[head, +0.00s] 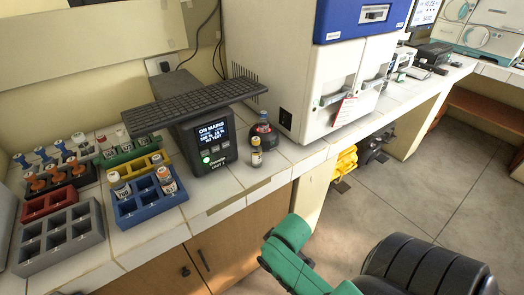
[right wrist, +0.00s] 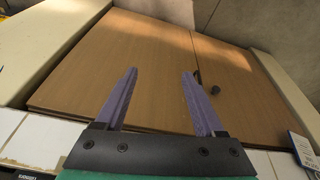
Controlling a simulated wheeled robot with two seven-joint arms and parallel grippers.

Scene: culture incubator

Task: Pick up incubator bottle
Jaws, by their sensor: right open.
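A small amber bottle with a pale label (head: 257,152) stands upright on the white tiled bench, just right of the black display unit (head: 211,140). A dark round flask-like thing with a red band (head: 263,131) stands behind it. Other capped bottles stand in the blue rack (head: 152,207); I cannot tell for sure which bottle is the incubator one. My right gripper (right wrist: 159,72) is open and empty, with wooden cabinet doors behind its fingers in the right wrist view. In the head view my green right arm is low, off the bench front, and its fingers do not show. My left gripper is not in view.
Grey (head: 60,238), red (head: 48,205) and other racks crowd the bench's left end. A large white incubator-like cabinet (head: 290,70) stands to the right. Bare tiles lie before the amber bottle.

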